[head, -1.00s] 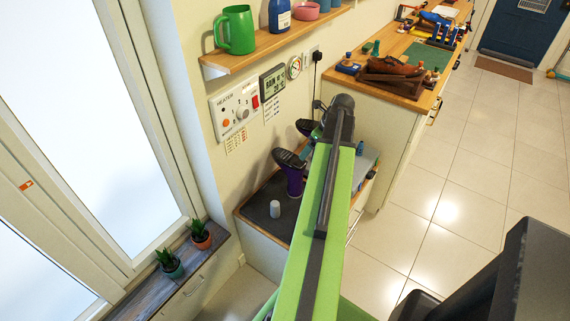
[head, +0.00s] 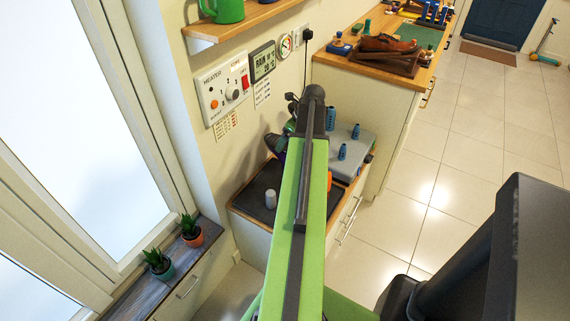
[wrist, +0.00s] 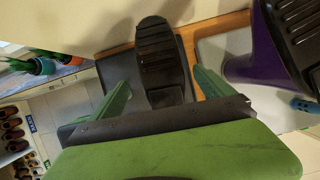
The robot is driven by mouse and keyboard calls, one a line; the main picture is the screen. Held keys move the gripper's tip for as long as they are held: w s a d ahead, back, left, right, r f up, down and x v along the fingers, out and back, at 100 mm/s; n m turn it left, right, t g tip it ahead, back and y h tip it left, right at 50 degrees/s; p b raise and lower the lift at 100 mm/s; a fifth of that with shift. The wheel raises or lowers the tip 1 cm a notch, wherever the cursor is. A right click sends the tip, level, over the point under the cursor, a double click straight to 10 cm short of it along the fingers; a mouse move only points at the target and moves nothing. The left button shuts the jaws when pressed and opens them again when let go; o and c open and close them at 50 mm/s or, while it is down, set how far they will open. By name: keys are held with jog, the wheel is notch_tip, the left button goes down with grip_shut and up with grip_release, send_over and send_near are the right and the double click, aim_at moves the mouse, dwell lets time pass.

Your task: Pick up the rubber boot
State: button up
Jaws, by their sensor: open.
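Two boots show in the wrist view, both with dark ribbed soles turned toward the camera. One dark-soled boot (wrist: 160,60) lies ahead, between the fingers in the picture; its upper is hidden. In the head view a dark-soled boot (head: 275,143) shows beside my arm, above the dark mat on the low cabinet. My arm hides most of the boots and my fingertips there.
A small pale cylinder (head: 270,200) stands on the dark mat. A heater panel (head: 222,90) is on the wall behind. A workbench (head: 400,68) holds a brown shoe (head: 389,44). Tiled floor is open at right.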

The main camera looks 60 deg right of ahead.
aim_at(287, 144)
jog(key=b+x, duration=0.1)
jog(key=x, duration=0.2)
jog(key=shift+s+d+f+b, duration=0.1)
jog(key=shift+s+f+b, duration=0.05)
jog(key=shift+b, duration=0.15)
jog(key=b+x, duration=0.4)
jog(key=x, duration=0.1)
jog(key=shift+d+f+b, duration=0.1)
jog(key=shift+b, duration=0.3)
jog(key=c, duration=1.8)
